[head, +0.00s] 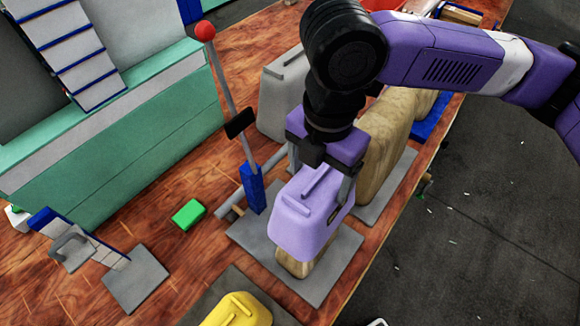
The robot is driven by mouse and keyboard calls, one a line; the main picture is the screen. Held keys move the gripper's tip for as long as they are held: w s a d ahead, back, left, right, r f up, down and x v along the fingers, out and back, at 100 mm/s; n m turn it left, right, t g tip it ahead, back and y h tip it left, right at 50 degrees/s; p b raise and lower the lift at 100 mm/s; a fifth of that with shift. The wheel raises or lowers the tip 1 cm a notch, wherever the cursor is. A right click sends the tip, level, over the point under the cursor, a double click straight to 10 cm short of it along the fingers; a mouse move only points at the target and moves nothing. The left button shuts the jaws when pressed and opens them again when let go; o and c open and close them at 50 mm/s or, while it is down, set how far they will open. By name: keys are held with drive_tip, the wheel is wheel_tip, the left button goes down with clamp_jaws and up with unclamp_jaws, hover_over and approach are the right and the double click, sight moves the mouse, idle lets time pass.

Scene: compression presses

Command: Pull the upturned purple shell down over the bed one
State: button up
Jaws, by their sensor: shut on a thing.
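The purple shell (300,225) is in the middle of the head view, with its ridged face up. It sits over a pale wooden block (294,266) on a grey base plate (335,265); only the block's lower front edge shows. My gripper (322,180) is above the shell with its fingers at the shell's upper rear part, shut on it. The gripper hides the shell's back edge. I cannot make out a separate bed shell underneath.
A lever with a red knob (205,31) and a blue post (252,188) stand left of the shell. A grey shell (283,95) and a tall wooden block (390,135) stand behind. A yellow shell (238,311) is in front. A green block (188,214) lies left.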

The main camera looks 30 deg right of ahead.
drive_tip(key=shift+f, duration=0.45)
wheel_tip(320, 180, down, 15)
drive_tip(key=b, duration=1.1)
drive_tip(key=shift+f+b, duration=0.4)
drive_tip(key=shift+f, duration=0.1)
drive_tip(key=o, duration=2.1)
drive_tip(key=shift+c, duration=0.2)
drive_tip(key=shift+r, duration=0.1)
wheel_tip(320, 180, up, 8)
drive_tip(key=shift+f, duration=0.2)
drive_tip(key=shift+s, duration=0.15)
